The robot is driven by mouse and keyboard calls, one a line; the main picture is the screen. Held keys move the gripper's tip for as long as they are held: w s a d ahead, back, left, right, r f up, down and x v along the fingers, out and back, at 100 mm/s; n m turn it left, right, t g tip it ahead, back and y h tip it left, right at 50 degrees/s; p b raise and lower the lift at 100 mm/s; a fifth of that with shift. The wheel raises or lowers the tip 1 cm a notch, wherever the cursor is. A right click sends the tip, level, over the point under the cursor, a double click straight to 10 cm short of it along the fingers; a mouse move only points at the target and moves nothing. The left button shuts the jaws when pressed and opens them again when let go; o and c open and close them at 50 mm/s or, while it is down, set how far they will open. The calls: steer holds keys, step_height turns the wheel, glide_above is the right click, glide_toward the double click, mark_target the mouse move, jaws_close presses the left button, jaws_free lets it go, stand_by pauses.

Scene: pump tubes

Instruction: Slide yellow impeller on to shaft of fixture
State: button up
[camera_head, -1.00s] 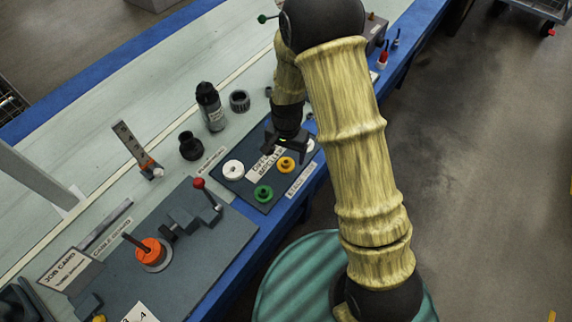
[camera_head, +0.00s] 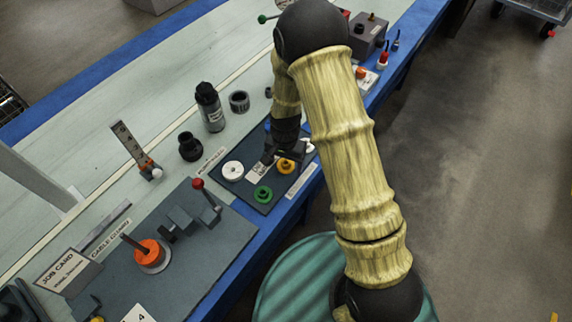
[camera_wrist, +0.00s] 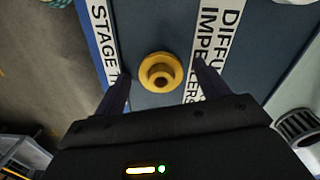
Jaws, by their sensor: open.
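The yellow impeller (camera_head: 286,166) lies on the dark mat (camera_head: 233,190) among other impellers. In the wrist view the yellow impeller (camera_wrist: 160,72) is a round flanged ring with a central hub and hole, between and just beyond my fingertips. My gripper (camera_wrist: 160,80) is open and empty, its two dark fingers apart on either side of it. In the head view my gripper (camera_head: 277,153) is over the mat, partly hidden by its own wrist.
A green impeller (camera_head: 263,194) and a white disc (camera_head: 232,171) share the mat. A red-knobbed lever (camera_head: 199,184) stands between mat and fixture. A bottle (camera_head: 210,108) and a black cup (camera_head: 190,147) stand behind the mat.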

stand_by(0.3)
steer(key=c, duration=1)
steer(key=shift+c, duration=0.2)
step_height(320, 180, up, 10)
steer(key=p, duration=0.1)
steer(key=w+d+f+n, duration=0.1)
steer(key=w+d+n, duration=0.1)
steer(key=d, duration=0.5)
steer(key=w+d+f+n, duration=0.2)
steer(key=d, duration=0.4)
steer(key=shift+w+d+f+n, duration=0.25)
steer(key=shift+d+f+n, duration=0.05)
steer(key=shift+d+n, duration=0.1)
